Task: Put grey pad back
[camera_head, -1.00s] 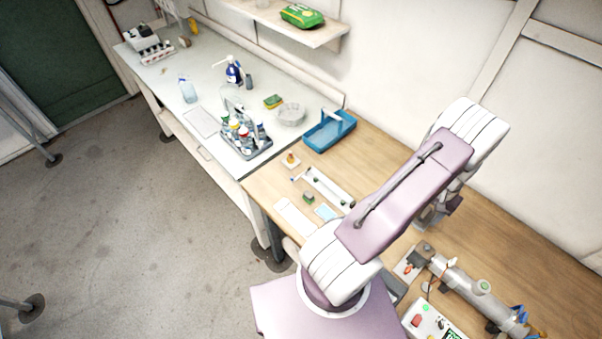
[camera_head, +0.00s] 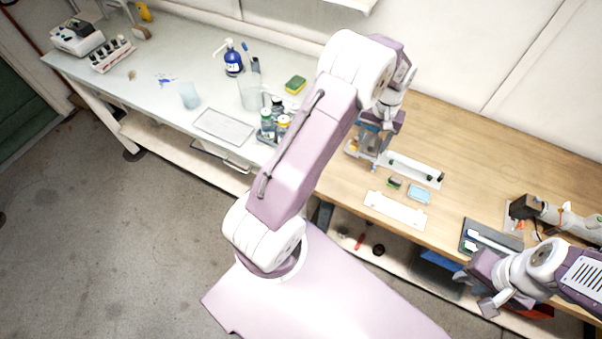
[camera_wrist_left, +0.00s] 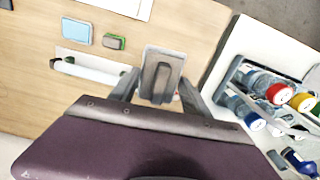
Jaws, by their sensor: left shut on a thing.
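My left gripper (camera_head: 375,142) is over the wooden bench. In the left wrist view its fingers (camera_wrist_left: 158,92) are shut on a grey pad (camera_wrist_left: 161,75), a light grey plate with a darker raised grip. The fingers and the arm partly hide the pad in the head view, and I cannot tell whether it touches the bench. A green and grey block (camera_head: 395,183) and a light blue pad (camera_head: 419,194) lie nearby on the bench. My right gripper (camera_head: 484,290) is at the lower right by the bench's front edge; its jaw opening is unclear.
A white holder with a rod (camera_head: 415,170) and a flat white plate (camera_head: 394,210) lie near the left gripper. Bottles (camera_head: 268,124) stand in a caddy on the left, partly behind my arm. A dark tray (camera_head: 490,238) is at the right. The bench's back right is clear.

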